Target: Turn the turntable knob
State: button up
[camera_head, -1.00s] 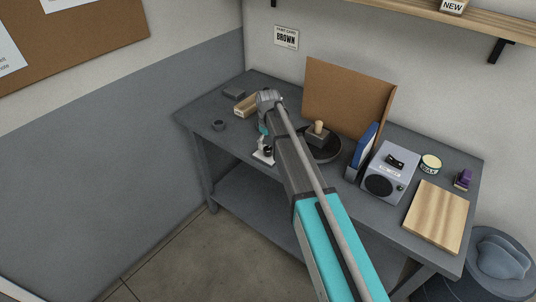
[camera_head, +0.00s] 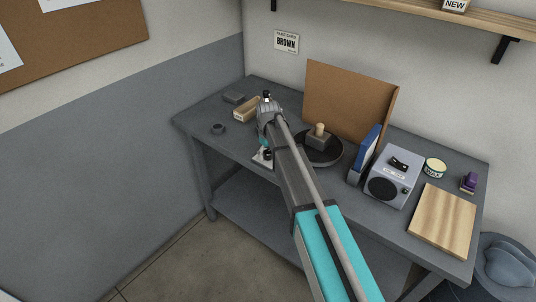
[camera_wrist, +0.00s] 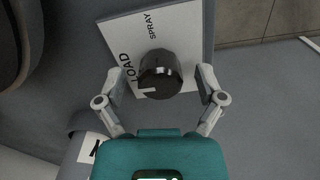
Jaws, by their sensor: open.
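The turntable knob (camera_wrist: 160,73) is black and round with a pale pointer line. It sits on a white plate (camera_wrist: 185,20) marked LOAD and SPRAY, and the pointer is on the LOAD side. My gripper (camera_wrist: 162,76) is open, with one finger on each side of the knob and a gap visible on both sides. In the head view the plate (camera_head: 260,160) shows at the bench's front edge, and my arm mostly hides the knob and gripper. The dark round turntable (camera_head: 333,160) stands right of my arm, carrying a block with a wooden peg (camera_head: 319,129).
A brown backboard (camera_head: 345,95) stands behind the turntable. A blue panel (camera_head: 368,148), a grey radio-like box (camera_head: 393,175), a tin (camera_head: 435,167) and a wooden board (camera_head: 443,219) are to the right. A small dark ring (camera_head: 218,128) lies left on mostly clear bench.

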jog(key=c, duration=1.2)
jog(key=shift+o, duration=0.2)
jog(key=shift+m, duration=0.4)
jog(key=m, duration=0.7)
jog(key=shift+m, duration=0.4)
jog(key=m, duration=0.4)
jog(key=shift+m, duration=0.3)
jog(key=m, duration=0.4)
jog(key=shift+m, duration=0.4)
